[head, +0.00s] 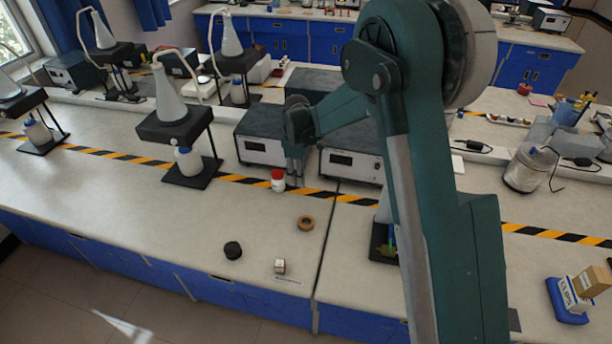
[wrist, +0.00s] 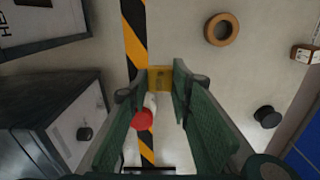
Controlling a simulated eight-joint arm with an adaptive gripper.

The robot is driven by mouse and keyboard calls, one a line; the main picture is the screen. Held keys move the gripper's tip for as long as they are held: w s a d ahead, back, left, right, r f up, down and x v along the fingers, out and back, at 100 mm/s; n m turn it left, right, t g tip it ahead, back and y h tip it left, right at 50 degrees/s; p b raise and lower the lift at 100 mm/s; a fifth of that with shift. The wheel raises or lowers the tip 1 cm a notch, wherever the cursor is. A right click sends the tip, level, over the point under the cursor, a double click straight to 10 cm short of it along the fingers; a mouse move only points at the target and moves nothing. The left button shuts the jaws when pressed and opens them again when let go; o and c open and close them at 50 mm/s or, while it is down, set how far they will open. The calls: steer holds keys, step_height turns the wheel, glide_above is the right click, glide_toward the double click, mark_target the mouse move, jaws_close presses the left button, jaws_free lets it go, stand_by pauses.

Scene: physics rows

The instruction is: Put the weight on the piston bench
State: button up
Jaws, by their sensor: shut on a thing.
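My gripper (head: 294,172) is low over the bench, in front of the grey instrument boxes. In the wrist view its fingers (wrist: 160,82) are shut on a small yellow-brown block (wrist: 160,76), which looks like the weight. In the head view I cannot make the block out. A white bottle with a red cap (head: 278,180) stands close to the gripper; its cap also shows in the wrist view (wrist: 143,120). I cannot tell which apparatus is the piston bench. A black-based stand (head: 380,250) is partly hidden behind my arm.
A brown ring (head: 306,223), a black knob-like piece (head: 233,250) and a small box (head: 280,266) lie on the near worktop (head: 180,230). A flask stand (head: 178,125) is left of the gripper. Instrument boxes (head: 350,163) stand close behind it. The near-left worktop is clear.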

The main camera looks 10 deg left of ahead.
stand_by(0.4)
steer(key=w+d+r+m+b, duration=0.1)
steer(key=w+d, duration=0.2)
steer(key=d, duration=0.5)
steer(key=w+d+r+m, duration=0.1)
steer(key=w+d+m, duration=0.1)
steer(key=d, duration=0.6)
steer(key=s+d+r+m+b, duration=0.1)
steer(key=d+r+m, duration=0.2)
steer(key=d, duration=1.8)
steer(key=s+d+r+m+b, duration=0.1)
steer(key=d+r+m, duration=0.15)
steer(key=d, duration=1.95)
steer(key=s+f+m, duration=0.2)
steer(key=s+m, duration=0.1)
steer(key=s, duration=0.6)
steer(key=s+d+f+m+b, duration=0.1)
steer(key=s+f+m, duration=0.1)
steer(key=s, duration=0.7)
steer(key=s+f+m+b, duration=0.1)
steer(key=s+f+m, duration=0.2)
steer(key=s, duration=0.6)
steer(key=shift+s+d+m, duration=0.25)
steer(key=shift+m, duration=0.3)
steer(key=shift+f, duration=0.15)
